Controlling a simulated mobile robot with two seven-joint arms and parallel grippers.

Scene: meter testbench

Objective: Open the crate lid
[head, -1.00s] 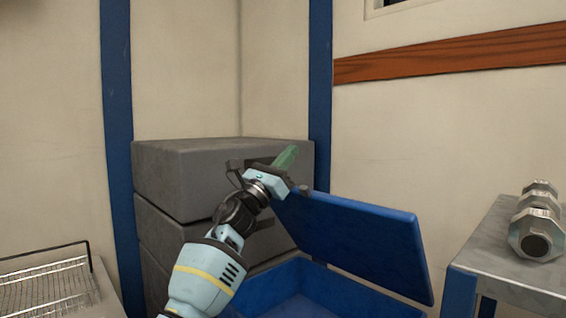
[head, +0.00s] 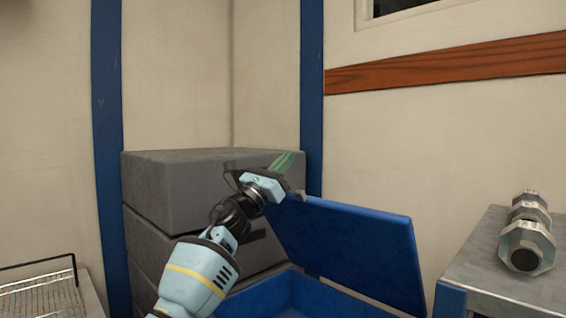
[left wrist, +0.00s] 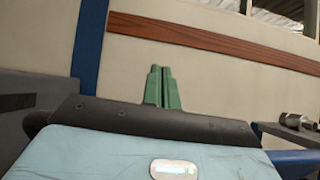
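The blue crate (head: 290,294) shows at the bottom of the head view, partly cut off by the frame. Its blue lid (head: 350,245) stands raised and tilted above the crate. My left gripper (head: 284,162) is at the lid's upper left corner, with its green fingers pointing up and away past the edge. In the left wrist view its two fingers (left wrist: 161,87) are close together with nothing seen between them. I cannot tell whether the gripper body touches the lid. A blue strip of the lid (left wrist: 294,158) shows at the lower right there. My right gripper is not in view.
Grey stacked boxes (head: 175,190) stand behind the arm, against the wall corner. A grey table (head: 490,255) with metal hex weights (head: 527,245) is on the right, close to the lid. A wire rack (head: 40,295) is at the lower left.

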